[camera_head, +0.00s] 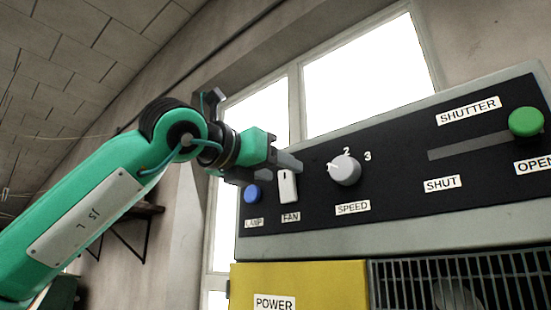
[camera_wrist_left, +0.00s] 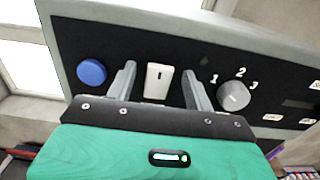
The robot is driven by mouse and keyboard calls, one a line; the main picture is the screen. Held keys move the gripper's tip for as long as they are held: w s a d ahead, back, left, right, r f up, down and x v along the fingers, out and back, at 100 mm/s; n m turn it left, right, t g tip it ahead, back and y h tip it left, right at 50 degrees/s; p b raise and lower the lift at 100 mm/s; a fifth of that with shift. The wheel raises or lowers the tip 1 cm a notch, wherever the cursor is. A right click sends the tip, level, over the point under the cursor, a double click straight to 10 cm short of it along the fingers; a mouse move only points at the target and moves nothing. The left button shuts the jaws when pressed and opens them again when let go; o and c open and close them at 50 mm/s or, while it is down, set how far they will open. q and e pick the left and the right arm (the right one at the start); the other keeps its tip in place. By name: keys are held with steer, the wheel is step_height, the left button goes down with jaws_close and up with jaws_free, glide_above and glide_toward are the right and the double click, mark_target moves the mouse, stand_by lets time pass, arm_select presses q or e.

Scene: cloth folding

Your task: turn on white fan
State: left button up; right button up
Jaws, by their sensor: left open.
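The white fan switch (camera_head: 287,187) is a rocker on the black control panel (camera_head: 400,185), above the label FAN. It also shows in the left wrist view (camera_wrist_left: 158,81), between my two fingers. My left gripper (camera_head: 288,162) is open and empty, at the upper part of the switch in the head view. In the left wrist view its fingers (camera_wrist_left: 158,84) stand apart on either side of the switch. I cannot tell whether they touch the panel. My right gripper is in neither view.
A blue lamp button (camera_head: 252,194) sits left of the switch. A grey speed knob (camera_head: 344,169) sits to its right, and a green shutter slider handle (camera_head: 526,121) is farther right. A yellow panel marked POWER (camera_head: 300,285) and a grille (camera_head: 420,285) lie below.

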arm_select(q)
steer(key=shift+w+d, duration=0.15)
steer(key=shift+c, duration=0.2)
steer(key=c, duration=0.9)
steer(key=shift+r+g+p, duration=0.25)
steer(key=shift+g+p, duration=0.05)
steer(key=shift+p, duration=0.15)
steer(key=shift+c, duration=0.2)
steer(key=shift+g+y+p, duration=0.3)
steer(key=shift+y+p, duration=0.05)
steer(key=shift+y, duration=0.05)
steer(key=o, duration=1)
steer(key=shift+w, duration=0.1)
steer(key=shift+f, duration=0.1)
